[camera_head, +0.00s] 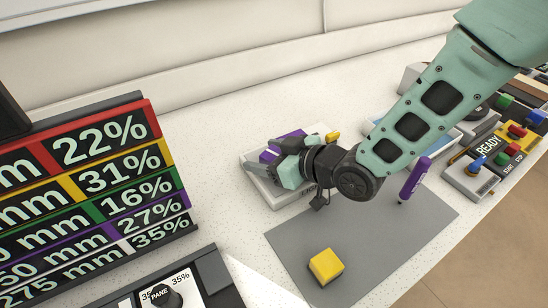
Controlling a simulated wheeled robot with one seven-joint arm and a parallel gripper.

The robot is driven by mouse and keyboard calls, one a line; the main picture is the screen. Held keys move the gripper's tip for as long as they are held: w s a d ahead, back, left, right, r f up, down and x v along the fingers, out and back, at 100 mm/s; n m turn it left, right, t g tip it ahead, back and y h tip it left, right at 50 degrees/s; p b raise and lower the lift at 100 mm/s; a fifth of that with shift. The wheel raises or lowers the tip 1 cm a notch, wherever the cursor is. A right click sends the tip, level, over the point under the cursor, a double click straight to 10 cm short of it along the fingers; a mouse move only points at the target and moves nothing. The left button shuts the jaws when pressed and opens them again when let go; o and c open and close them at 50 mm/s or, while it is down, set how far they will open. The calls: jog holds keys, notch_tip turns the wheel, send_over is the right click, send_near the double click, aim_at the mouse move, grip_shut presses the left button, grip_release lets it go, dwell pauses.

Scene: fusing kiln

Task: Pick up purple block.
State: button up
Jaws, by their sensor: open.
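A purple block (268,155) shows at the far left of a white tray, partly hidden by my gripper. More purple (292,135) shows just behind the gripper; I cannot tell whether it is the same block. My gripper (262,170) is open and reaches over the white tray (275,199) from the right. Its fingers are close to the purple block, but I cannot tell whether they touch it. The hand hides much of the tray.
A yellow block (326,266) lies on the grey mat (375,235). A purple marker (414,180) stands upright on the mat's right side. A percentage board (90,170) stands at left. A control panel (485,165) with coloured knobs is at right. The counter behind the tray is clear.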

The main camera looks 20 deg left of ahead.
jog(key=c, duration=1.2)
jog(key=shift+r, duration=0.15)
